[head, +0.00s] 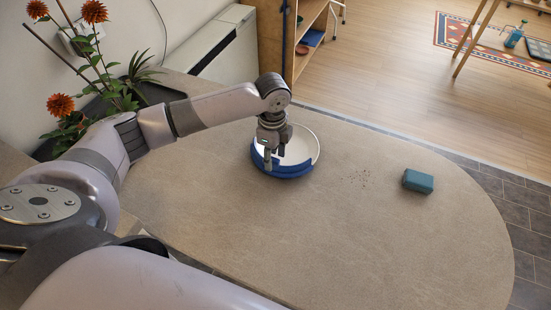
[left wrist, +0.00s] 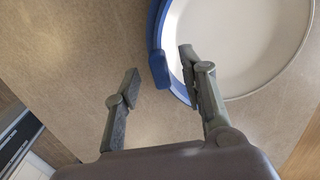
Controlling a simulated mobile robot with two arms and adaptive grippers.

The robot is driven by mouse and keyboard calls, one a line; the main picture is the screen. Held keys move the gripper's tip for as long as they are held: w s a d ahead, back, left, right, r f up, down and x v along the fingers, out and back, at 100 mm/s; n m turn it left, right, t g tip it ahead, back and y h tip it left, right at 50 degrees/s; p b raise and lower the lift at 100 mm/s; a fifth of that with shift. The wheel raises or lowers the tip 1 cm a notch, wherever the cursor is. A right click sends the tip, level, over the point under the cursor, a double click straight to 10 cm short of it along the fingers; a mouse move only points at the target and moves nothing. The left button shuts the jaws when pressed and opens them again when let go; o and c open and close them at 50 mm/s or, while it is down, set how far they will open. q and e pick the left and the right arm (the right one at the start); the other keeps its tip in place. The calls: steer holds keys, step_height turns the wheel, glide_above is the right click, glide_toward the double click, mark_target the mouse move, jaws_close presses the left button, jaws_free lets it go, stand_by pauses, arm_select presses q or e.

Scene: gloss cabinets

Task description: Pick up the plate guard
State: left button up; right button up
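The plate guard (head: 285,172) is a blue curved band along the near and left rim of a white plate (head: 302,143) on the table. My left gripper (head: 274,160) points down at the plate's left side in the head view. In the left wrist view the gripper (left wrist: 158,66) is open, its two fingers spread apart. One end of the guard (left wrist: 159,72) shows between the fingers, closer to the right finger, which overlaps the plate (left wrist: 240,40). I cannot tell whether a finger touches the guard. Part of the guard is hidden by the gripper in the head view.
A teal sponge-like block (head: 418,181) and dark crumbs (head: 360,176) lie on the rounded table (head: 360,250) to the right of the plate. Orange flowers (head: 60,104) stand at the left. The table's front area is clear.

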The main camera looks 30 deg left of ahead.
arm_select(q)
steer(key=shift+f, duration=0.85)
steer(key=shift+c, duration=0.3)
jaws_close()
